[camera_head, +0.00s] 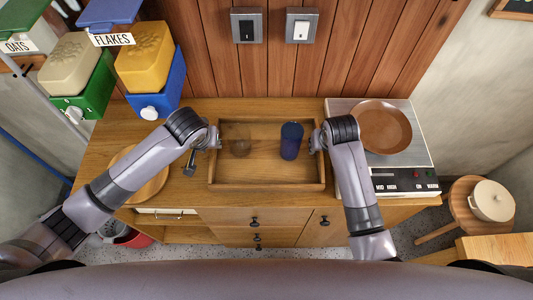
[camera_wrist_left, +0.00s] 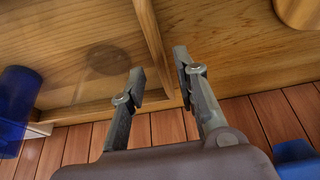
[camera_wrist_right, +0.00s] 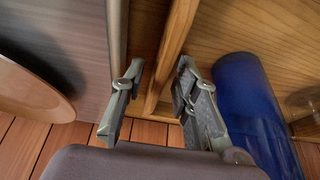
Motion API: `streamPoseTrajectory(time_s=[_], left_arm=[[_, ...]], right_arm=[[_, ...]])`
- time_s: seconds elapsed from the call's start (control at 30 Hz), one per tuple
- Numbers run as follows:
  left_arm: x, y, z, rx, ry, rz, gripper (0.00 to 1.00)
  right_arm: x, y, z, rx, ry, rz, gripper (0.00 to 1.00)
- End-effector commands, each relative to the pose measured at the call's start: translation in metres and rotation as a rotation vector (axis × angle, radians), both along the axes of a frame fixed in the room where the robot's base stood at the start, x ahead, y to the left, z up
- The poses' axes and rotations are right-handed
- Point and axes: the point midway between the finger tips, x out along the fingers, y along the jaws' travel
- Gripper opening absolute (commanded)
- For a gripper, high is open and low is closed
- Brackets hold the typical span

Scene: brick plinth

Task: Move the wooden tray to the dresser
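The wooden tray (camera_head: 266,185) lies flat on a wooden cabinet top with drawers (camera_head: 230,215). It holds a dark blue cup (camera_head: 291,141) and a clear glass (camera_head: 240,146). My left gripper (camera_head: 214,140) is at the tray's left wall. In the left wrist view its fingers (camera_wrist_left: 158,66) are apart, with the wall between them and gaps showing. My right gripper (camera_head: 320,138) is at the tray's right wall. In the right wrist view its fingers (camera_wrist_right: 160,66) are apart on either side of that wall, close to the blue cup (camera_wrist_right: 248,105). Which furniture is the dresser is unclear.
A hotplate (camera_head: 408,172) with a brown pan (camera_head: 382,126) stands close right of the tray. A round wooden board (camera_head: 147,186) lies to the left. Blue (camera_head: 170,95) and green (camera_head: 92,98) bins stand back left. Another wooden surface (camera_head: 497,249) shows at lower right.

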Motion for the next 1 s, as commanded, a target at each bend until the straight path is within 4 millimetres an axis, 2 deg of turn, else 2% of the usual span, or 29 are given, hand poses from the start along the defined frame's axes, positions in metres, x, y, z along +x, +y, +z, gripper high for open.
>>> streamPoseTrajectory(time_s=[0.1,0.3,0.57,0.67,1.0], left_arm=[[-0.010,0.000,0.026,-0.001,-0.004,-0.002,0.28],[-0.023,0.000,0.059,-0.002,-0.003,0.000,0.28],[-0.030,0.000,0.074,0.000,-0.001,0.001,0.28],[-0.030,0.000,0.074,0.001,-0.001,0.001,0.28],[-0.030,0.000,0.074,0.000,-0.001,0.001,0.28]], right_arm=[[0.000,0.000,0.000,0.000,0.000,0.000,0.28],[0.000,0.000,0.000,0.000,0.000,0.000,0.28],[-0.002,0.000,0.005,0.000,-0.002,0.000,0.28],[-0.006,0.000,0.018,0.001,-0.004,0.000,0.28],[-0.033,0.001,0.084,0.002,-0.005,0.001,0.28]])
